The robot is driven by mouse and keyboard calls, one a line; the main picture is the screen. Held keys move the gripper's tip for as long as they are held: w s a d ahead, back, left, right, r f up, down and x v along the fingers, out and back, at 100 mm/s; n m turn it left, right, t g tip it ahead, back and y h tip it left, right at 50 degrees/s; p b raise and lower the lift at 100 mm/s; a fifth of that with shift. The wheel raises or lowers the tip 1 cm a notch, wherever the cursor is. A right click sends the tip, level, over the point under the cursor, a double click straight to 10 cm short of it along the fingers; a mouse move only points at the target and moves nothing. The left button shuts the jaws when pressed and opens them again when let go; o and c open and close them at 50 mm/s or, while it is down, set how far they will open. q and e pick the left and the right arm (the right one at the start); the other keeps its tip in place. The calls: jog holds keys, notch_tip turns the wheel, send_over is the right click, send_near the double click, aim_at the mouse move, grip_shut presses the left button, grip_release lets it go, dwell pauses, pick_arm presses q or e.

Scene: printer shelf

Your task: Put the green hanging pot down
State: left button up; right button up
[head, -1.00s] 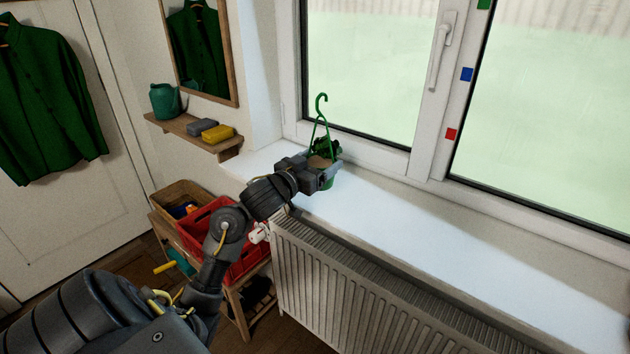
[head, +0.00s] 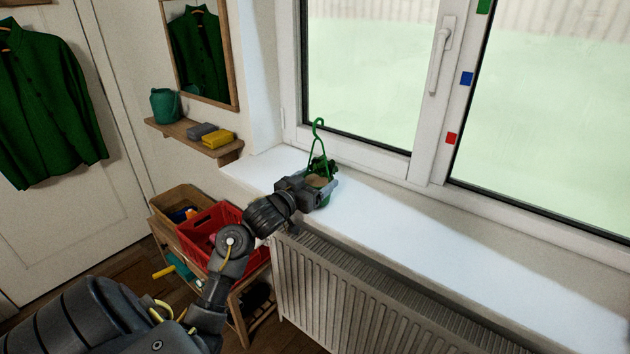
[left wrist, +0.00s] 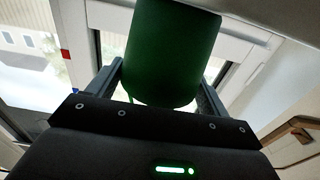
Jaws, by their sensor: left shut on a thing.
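The green hanging pot (head: 325,198) is at the far left part of the white window sill (head: 400,217), with its green hook pointing up. Brown soil and a dark green plant show in it. My left gripper (head: 322,187) is shut on the pot, with a finger on each side. In the left wrist view the pot (left wrist: 172,55) fills the space between the fingers of my left gripper (left wrist: 160,78). The pot is low at the sill; I cannot tell whether its base touches. My right gripper is not in view.
The window (head: 365,70) stands behind the sill, and a radiator (head: 370,300) is below it. The sill to the right is clear. At left are a wooden shelf (head: 190,137) with a teal can (head: 165,105) and a red crate (head: 203,240) on a bench.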

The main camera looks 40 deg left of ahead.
pick_arm(q)
jog(key=o, duration=0.8)
jog(key=shift+f, duration=0.15)
jog(key=o, duration=0.5)
jog(key=shift+c, duration=0.2)
jog(key=shift+r, duration=0.2)
jog(key=shift+s+f, duration=0.1)
jog(key=shift+s, duration=0.25)
jog(key=s, duration=1.1)
jog(key=shift+s+d, duration=0.15)
jog(key=shift+f, duration=0.15)
